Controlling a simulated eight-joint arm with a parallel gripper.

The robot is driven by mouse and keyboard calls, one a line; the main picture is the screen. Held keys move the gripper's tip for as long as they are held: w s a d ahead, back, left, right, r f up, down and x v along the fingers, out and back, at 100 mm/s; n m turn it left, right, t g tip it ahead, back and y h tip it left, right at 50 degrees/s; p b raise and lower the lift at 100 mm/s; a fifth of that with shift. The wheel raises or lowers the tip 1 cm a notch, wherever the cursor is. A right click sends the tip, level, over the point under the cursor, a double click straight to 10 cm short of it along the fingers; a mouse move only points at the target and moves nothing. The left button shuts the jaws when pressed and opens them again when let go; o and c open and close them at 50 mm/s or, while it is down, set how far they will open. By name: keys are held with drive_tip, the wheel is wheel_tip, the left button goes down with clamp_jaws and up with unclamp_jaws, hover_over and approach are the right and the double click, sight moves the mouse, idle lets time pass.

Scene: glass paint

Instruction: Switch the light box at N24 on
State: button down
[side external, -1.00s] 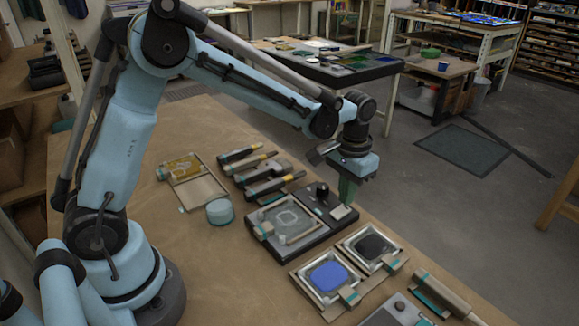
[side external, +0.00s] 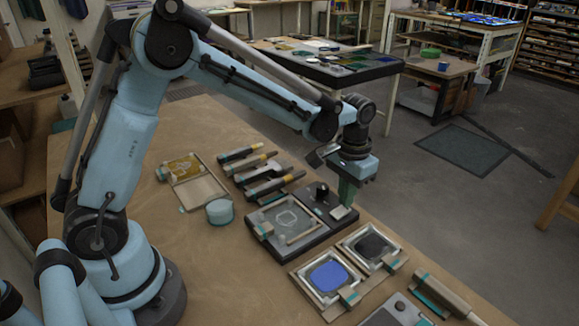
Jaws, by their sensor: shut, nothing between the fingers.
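The light box is a black, flat unit (side external: 318,228) on the bench, with a framed glass panel (side external: 287,221) on its left part. A pale outline shows on the glass. A black knob (side external: 321,190) and a small whitish switch plate (side external: 344,213) sit on its right part. My gripper (side external: 347,206) points down with its green fingers shut and empty. The fingertips are at the switch plate, touching it or just above it; I cannot tell which. They hide part of the plate. I cannot tell if the panel is lit, and no N24 label is readable.
Two framed trays, one blue (side external: 328,277) and one black (side external: 374,246), lie in front of the light box. Several handled tools (side external: 265,172), a round teal pot (side external: 219,212) and an open case (side external: 197,187) lie behind and left. The bench's near left is bare.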

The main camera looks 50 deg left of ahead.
drive_tip(key=shift+f, duration=0.6)
idle(0.3)
drive_tip(key=shift+r, duration=3.5)
drive_tip(key=s+a+r+t, duration=0.2)
drive_tip(key=s+t, duration=0.1)
drive_tip(key=s, duration=0.4)
drive_tip(key=s+a+r+t, duration=0.1)
drive_tip(key=s+a+t, duration=0.2)
drive_tip(key=s, duration=0.5)
drive_tip(key=shift+r+t, duration=0.35)
drive_tip(key=shift+t, duration=0.25)
